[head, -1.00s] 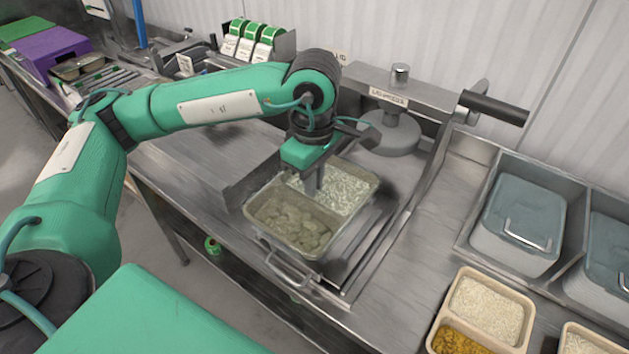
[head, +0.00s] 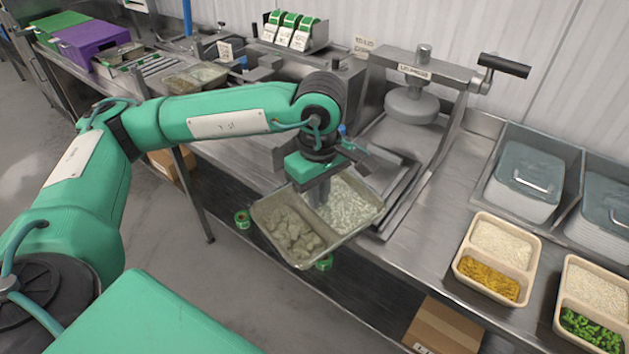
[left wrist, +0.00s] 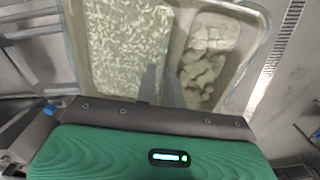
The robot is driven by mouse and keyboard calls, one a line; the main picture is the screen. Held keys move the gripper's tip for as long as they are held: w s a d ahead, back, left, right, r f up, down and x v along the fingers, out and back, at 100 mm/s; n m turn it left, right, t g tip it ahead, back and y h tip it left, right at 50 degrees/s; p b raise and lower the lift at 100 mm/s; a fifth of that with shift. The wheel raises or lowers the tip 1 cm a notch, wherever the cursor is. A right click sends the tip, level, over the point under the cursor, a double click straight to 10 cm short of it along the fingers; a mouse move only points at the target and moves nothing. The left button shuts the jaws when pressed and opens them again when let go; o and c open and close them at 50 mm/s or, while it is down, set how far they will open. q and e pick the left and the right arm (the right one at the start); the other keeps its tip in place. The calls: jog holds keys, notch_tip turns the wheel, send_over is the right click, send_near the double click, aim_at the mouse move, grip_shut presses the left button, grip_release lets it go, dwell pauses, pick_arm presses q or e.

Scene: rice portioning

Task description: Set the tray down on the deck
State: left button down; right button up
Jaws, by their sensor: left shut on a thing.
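The tray (head: 345,228) has two compartments, white rice on the right and pale brown lumps on the left. A clear film or lid seems to cover it. My left gripper (head: 318,198) is shut on the tray near its middle divider and holds it, slightly tilted, in front of the bench edge. In the left wrist view, the fingers (left wrist: 161,88) reach down between the rice and the lumps of the tray (left wrist: 172,45). Which surface is the deck, I cannot tell; the steel bench top (head: 452,190) is bare in places. My right gripper is not in view.
A lid press (head: 412,105) with a black crank handle stands behind the tray. Open food trays (head: 497,250) (head: 592,300) stand at the right, near lidded bins (head: 525,185). Another tray (head: 195,78) sits on the bench at the back left. A cardboard box (head: 443,328) is below.

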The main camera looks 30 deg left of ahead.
pick_arm(q)
notch_tip(320, 180, down, 12)
jog(key=m, duration=1.3)
jog(key=shift+d+f, duration=0.15)
jog(key=shift+d, duration=0.2)
jog(key=shift+a, duration=0.1)
